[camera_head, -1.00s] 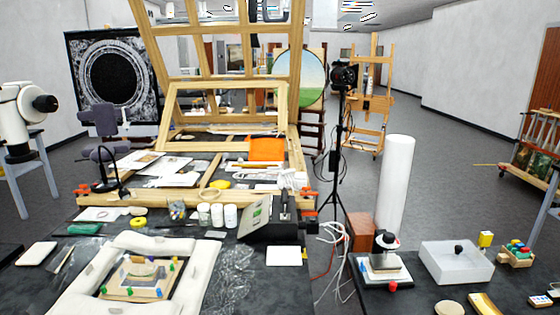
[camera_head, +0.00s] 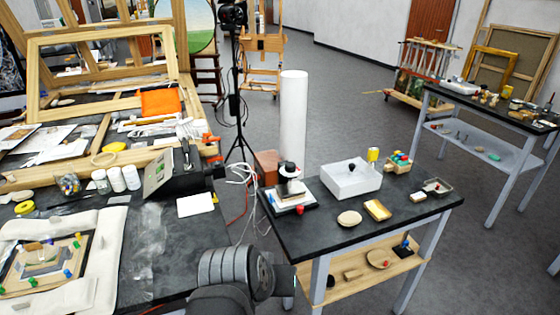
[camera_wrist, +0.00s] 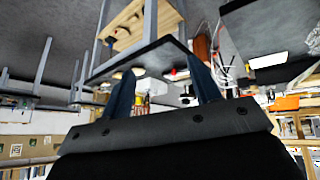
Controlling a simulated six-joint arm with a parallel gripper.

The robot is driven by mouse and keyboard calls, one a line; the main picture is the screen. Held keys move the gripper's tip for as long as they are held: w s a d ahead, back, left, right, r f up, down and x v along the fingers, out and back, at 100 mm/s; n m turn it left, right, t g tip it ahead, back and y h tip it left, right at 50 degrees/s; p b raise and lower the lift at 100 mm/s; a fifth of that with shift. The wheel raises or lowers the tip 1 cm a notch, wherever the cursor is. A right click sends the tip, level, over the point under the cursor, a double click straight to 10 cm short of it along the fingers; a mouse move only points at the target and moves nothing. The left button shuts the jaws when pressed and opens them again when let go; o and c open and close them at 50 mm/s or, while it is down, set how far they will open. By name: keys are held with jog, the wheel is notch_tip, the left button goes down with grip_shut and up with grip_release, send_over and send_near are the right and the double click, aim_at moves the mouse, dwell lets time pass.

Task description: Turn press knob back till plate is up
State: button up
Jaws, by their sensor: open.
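The small press (camera_head: 289,188) stands upright near the left end of the black side table in the head view. It has a dark body with a dark round top, a white band and a pale plate on a dark base. A red knob (camera_head: 299,209) shows at its front. The plate's height is too small to judge. My gripper (camera_wrist: 160,70) is open and empty in the wrist view, its two dark fingers spread apart. It is apart from the press. In the head view my arm shows at the bottom, left of the side table.
The side table (camera_head: 400,212) also carries a white box (camera_head: 350,180), a yellow-topped item (camera_head: 373,154), a round tan disc (camera_head: 349,218) and a gold block (camera_head: 377,209). A white roll (camera_head: 293,115) stands behind. Cables (camera_head: 240,178) hang between the two tables.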

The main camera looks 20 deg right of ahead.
jog(key=w+d+r+t+h, duration=0.1)
jog(key=w+d+r+h, duration=0.2)
jog(key=w+d+r, duration=0.5)
jog(key=w+d+r+t+h, duration=0.1)
jog(key=w+d+r+h, duration=0.1)
jog(key=w+d+r, duration=0.6)
jog(key=m+g+h, duration=0.2)
jog(key=m+h, duration=0.6)
jog(key=m, duration=0.2)
send_near(286, 168)
jog(key=x, duration=1.2)
jog(key=shift+w+f, duration=0.1)
jog(key=shift+f, duration=0.05)
jog(key=c, duration=1)
